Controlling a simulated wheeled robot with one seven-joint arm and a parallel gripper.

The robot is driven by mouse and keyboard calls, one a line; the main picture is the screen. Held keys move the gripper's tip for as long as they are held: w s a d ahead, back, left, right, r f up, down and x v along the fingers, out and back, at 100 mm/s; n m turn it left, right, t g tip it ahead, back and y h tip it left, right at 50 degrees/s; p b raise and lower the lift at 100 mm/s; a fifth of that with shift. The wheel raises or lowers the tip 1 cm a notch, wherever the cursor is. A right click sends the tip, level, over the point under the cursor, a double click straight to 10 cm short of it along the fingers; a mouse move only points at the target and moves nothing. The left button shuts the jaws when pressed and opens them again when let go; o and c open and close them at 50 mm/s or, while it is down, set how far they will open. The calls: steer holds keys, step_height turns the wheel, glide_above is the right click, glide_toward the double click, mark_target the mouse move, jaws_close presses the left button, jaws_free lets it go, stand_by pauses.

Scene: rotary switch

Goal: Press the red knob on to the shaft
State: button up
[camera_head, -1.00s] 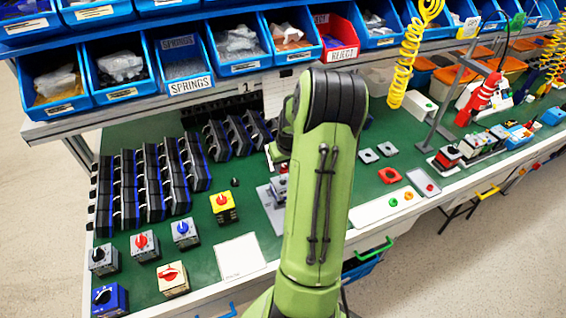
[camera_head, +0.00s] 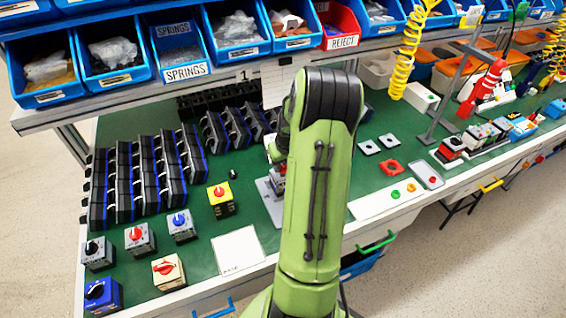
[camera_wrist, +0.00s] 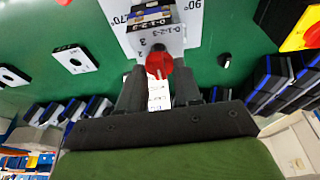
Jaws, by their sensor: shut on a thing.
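In the wrist view my gripper (camera_wrist: 160,88) is shut on the red knob (camera_wrist: 158,62), which sits between its fingertips. Just beyond the knob is a switch body with a "0-1-2-3" label (camera_wrist: 150,27), on a pale plate (camera_wrist: 193,32) printed with degree marks. The shaft is hidden behind the knob, and I cannot tell whether the two touch. In the head view the grey plate (camera_head: 271,205) and part of the switch (camera_head: 277,182) show left of my arm; the fingertips are hidden there.
Finished-looking switches with coloured knobs, such as a yellow one (camera_head: 221,203), stand to the left. A white card (camera_head: 238,250) lies at the front. Black-and-blue racks (camera_head: 140,175) fill the back left. Blue bins (camera_head: 185,55) hang above.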

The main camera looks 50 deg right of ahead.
steer(key=shift+f+b, duration=0.8)
steer(key=shift+f, duration=0.25)
steer(key=o, duration=1.1)
steer(key=shift+r, duration=0.1)
steer(key=p+v, duration=0.3)
steer(key=v, duration=1.2)
steer(key=shift+r, duration=0.35)
